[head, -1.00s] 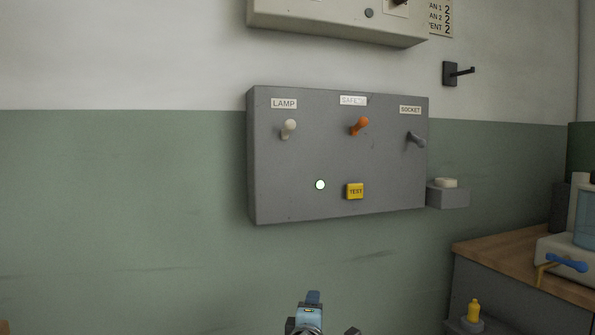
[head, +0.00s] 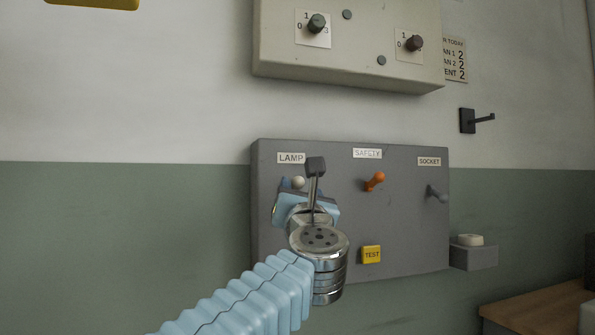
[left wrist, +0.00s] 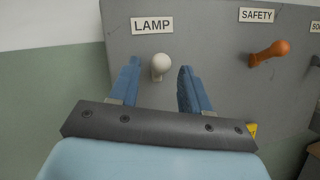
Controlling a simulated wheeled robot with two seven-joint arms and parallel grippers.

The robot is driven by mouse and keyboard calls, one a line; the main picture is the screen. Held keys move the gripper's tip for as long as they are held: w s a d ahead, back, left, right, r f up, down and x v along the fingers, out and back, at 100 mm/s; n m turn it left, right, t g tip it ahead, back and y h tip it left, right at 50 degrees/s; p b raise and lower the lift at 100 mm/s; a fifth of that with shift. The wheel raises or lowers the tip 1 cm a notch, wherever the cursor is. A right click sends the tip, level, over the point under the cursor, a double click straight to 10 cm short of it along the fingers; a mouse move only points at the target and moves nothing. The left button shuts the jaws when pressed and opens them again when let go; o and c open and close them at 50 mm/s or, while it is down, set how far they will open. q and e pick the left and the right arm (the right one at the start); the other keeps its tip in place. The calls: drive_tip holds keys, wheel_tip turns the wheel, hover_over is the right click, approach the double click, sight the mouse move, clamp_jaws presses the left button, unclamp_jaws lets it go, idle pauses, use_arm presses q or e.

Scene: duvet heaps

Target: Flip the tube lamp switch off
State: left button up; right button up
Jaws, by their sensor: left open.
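The grey switch panel (head: 410,225) hangs on the wall. Its lamp switch (left wrist: 161,65) is a cream knob under the LAMP label (left wrist: 152,25); in the head view the knob (head: 298,182) shows just past my gripper. My left gripper (left wrist: 156,78) is open, with one blue finger on each side of the cream knob; whether they touch it I cannot tell, but gaps show on both sides. In the head view my left gripper (head: 292,184) covers the panel's lower left. The green light seen earlier is hidden behind it. My right gripper is not in view.
An orange SAFETY switch (head: 375,181), a grey SOCKET switch (head: 437,194) and a yellow TEST button (head: 371,254) sit to the right on the panel. A beige box (head: 350,50) with dials hangs above. A black hook (head: 468,121) is at right.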

sight(298, 186)
use_arm(q)
drive_tip(key=p+x, duration=0.1)
drive_tip(key=x, duration=0.2)
drive_tip(key=shift+s+r, duration=0.15)
drive_tip(key=shift+w, duration=0.5)
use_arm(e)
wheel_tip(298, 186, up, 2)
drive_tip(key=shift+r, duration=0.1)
